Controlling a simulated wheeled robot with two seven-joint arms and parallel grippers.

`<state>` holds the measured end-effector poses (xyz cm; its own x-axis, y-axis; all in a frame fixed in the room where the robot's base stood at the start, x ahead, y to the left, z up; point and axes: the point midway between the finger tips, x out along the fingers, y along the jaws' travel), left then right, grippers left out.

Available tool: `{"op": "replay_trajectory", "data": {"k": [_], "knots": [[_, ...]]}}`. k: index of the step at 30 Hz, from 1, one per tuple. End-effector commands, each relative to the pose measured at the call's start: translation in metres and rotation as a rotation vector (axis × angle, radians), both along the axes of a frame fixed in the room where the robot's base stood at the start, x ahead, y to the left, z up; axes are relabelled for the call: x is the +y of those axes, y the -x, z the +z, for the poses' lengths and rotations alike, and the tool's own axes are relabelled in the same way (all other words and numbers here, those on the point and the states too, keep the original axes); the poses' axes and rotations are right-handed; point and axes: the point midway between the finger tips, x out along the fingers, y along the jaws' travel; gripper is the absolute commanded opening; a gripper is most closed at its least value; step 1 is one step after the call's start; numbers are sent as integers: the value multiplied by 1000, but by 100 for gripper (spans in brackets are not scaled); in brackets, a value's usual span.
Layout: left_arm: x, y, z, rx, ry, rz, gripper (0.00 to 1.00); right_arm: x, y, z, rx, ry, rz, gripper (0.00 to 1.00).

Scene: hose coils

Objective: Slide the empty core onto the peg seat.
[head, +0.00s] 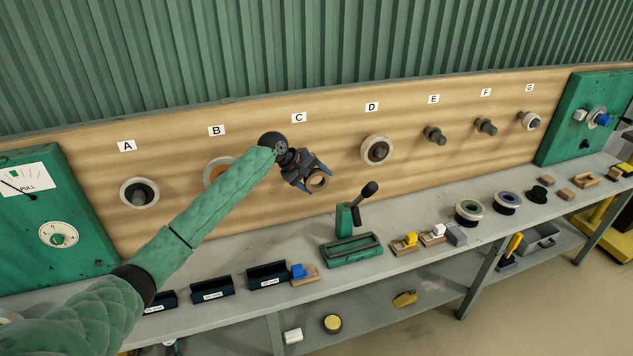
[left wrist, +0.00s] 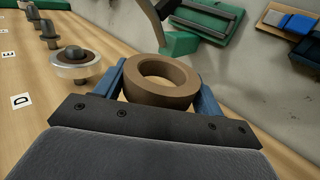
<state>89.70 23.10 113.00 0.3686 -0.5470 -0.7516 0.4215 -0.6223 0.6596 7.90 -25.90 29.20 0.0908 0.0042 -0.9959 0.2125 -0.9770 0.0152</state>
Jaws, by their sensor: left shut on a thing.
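The empty core is a plain brown ring (head: 312,186) in front of the board, right of label C. My left gripper (head: 316,181) is shut on it, a blue finger on either side, and holds it clear of the bench. In the left wrist view the core (left wrist: 160,96) has its open hole facing the camera. Bare dark pegs stick out under E (head: 434,135) and F (head: 486,127). The peg under D (head: 378,151) carries a pale-rimmed coil, also seen in the left wrist view (left wrist: 76,64). Any peg under C is hidden behind my gripper. My right gripper is out of view.
Coils hang at A (head: 139,193), B (head: 212,172) and G (head: 530,121). A green lever tool (head: 350,247) stands on the bench below my gripper. Dark bins (head: 212,288), small blocks and loose coils (head: 469,212) lie along the bench.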

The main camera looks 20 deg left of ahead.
Motion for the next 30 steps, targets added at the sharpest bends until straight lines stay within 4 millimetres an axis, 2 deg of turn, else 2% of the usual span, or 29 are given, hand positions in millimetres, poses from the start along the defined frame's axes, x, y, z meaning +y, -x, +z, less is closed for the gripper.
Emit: {"op": "replay_trajectory", "data": {"k": [30], "knots": [[21, -31, 1, -1, 0, -1, 14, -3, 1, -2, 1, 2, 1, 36]]}}
